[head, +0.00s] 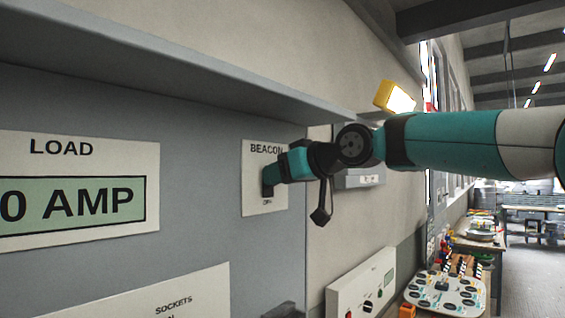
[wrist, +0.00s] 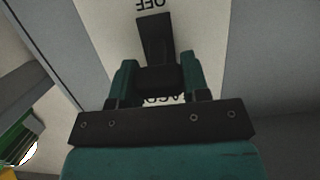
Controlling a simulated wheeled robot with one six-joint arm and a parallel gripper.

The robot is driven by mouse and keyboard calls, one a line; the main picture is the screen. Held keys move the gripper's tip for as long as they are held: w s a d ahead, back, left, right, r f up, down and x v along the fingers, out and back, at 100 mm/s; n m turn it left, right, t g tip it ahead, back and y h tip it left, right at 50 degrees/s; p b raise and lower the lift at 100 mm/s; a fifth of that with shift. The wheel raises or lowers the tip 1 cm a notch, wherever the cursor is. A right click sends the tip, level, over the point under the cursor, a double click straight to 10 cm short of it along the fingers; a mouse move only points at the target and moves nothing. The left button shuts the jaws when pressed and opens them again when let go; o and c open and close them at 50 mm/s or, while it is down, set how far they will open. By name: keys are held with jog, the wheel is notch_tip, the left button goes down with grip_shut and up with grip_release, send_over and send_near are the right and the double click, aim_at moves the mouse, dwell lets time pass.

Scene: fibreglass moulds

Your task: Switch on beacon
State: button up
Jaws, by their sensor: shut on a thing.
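The beacon switch plate (head: 251,195) is a white panel lettered BEACON on the grey wall, in the middle of the head view. My gripper (head: 271,176) is against this plate and covers most of its switch. In the wrist view the teal fingers of my gripper (wrist: 157,77) are shut on the dark switch lever (wrist: 154,35). The lever shows beyond the fingers towards the OFF lettering, which reads upside down there. Part of the BEACON word shows behind the gripper. Any ON marking is hidden.
A LOAD sign (head: 75,150) reading 0 AMP is at left, under a long grey ledge (head: 180,70). A yellow lamp (head: 394,97) is on the wall behind my arm. A white control box (head: 362,288) and a bench panel with several knobs (head: 450,291) stand lower right.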

jog(key=shift+a+r+p, duration=0.1)
jog(key=shift+r+p, duration=0.05)
jog(key=shift+p, duration=0.15)
jog(key=o, duration=0.9)
jog(key=shift+s+d+b, duration=0.2)
jog(key=shift+d+b, duration=0.15)
jog(key=shift+b, duration=0.05)
jog(key=b+v, duration=0.2)
jog(key=v, duration=0.3)
jog(key=b+v, duration=0.2)
jog(key=v, duration=0.4)
jog(key=r+b+v, duration=0.1)
jog(key=b+v, duration=0.1)
jog(key=v, duration=0.3)
jog(key=shift+s+d, duration=0.1)
jog(key=shift+s, duration=0.05)
